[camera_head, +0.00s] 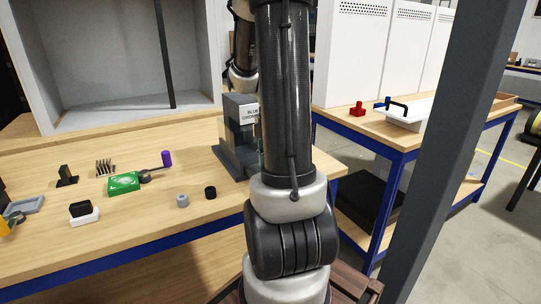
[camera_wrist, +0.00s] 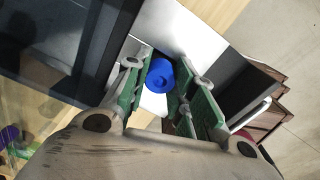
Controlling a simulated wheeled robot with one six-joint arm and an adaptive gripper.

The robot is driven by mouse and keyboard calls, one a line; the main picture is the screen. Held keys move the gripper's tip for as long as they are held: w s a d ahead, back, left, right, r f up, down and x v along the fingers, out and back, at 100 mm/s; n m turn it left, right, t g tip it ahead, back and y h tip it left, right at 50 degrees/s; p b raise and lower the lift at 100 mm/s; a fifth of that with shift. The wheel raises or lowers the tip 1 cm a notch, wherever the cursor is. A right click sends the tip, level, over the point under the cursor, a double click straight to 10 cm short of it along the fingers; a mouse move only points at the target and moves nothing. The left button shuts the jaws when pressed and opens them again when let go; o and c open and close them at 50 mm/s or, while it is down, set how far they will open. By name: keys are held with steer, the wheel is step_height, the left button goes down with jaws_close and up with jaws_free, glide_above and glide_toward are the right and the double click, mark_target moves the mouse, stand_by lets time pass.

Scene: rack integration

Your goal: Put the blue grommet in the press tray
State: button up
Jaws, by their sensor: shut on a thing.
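The blue grommet (camera_wrist: 160,76) is a short blue ring in the wrist view, between the green-padded fingers of my gripper (camera_wrist: 163,83). My gripper is shut on it. A pale surface lies behind the grommet, beside a dark, see-through housing (camera_wrist: 60,40). In the head view my arm hides the gripper and the grommet. A grey dispenser (camera_head: 238,137) with a label that seems to read "BLUE GROMMET" stands just left of my arm. I cannot tell for certain which thing is the press tray; a white tray-like piece (camera_head: 407,120) lies on the right bench.
The wooden bench (camera_head: 140,225) carries a green block (camera_head: 124,184), a grey ring (camera_head: 182,201), a black ring (camera_head: 210,192) and a grey tray (camera_head: 22,208). A red part (camera_head: 357,109) sits on the right bench. A dark post (camera_head: 450,140) stands at the right.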

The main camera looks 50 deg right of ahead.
steer(key=shift+f, duration=0.4)
stand_by(0.3)
